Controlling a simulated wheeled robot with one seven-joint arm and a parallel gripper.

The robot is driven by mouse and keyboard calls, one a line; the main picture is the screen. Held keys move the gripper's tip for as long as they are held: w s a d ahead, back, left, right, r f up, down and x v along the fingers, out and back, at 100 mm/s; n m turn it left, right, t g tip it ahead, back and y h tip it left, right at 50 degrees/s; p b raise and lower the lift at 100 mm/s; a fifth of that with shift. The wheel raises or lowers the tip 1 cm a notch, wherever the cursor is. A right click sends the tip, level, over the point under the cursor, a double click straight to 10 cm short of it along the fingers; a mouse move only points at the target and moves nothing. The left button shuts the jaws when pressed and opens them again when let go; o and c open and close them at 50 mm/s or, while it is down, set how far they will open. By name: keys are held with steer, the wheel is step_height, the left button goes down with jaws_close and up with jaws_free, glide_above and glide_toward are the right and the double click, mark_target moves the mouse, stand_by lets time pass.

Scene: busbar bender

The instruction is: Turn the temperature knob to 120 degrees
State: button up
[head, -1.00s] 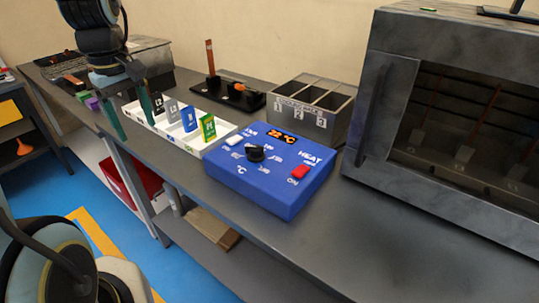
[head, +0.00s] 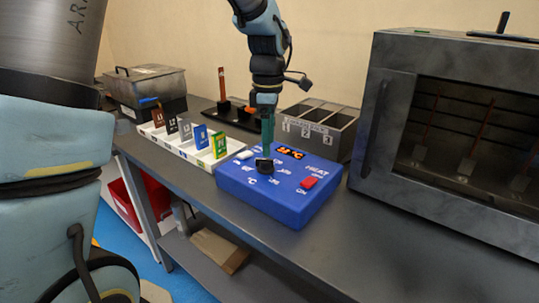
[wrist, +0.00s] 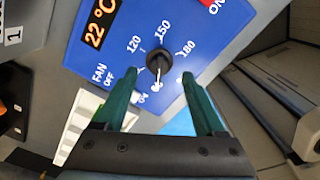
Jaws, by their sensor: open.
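The blue control box (head: 290,205) stands on the grey bench, with a black temperature knob (head: 264,164) on its top face. In the wrist view the knob (wrist: 158,62) has a light pointer line toward the lower markings, away from the 120 label (wrist: 134,44). Labels 150 and 180 also show. The orange display (wrist: 98,22) reads 22 °C. My gripper (head: 267,148) points down just above the knob. In the wrist view my gripper (wrist: 160,92) is open, its green fingers on either side of the knob's lower part and apart from it.
A red switch (head: 309,183) sits on the box's right side. A white rack (head: 190,143) of coloured tags stands to the left, a grey three-slot bin (head: 318,130) behind. A large oven (head: 375,110) stands at right. The bench front is clear.

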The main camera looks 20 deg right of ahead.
mark_target(268, 159)
steer(key=shift+f+p, duration=0.35)
steer(key=shift+f, duration=2.2)
jaws_close()
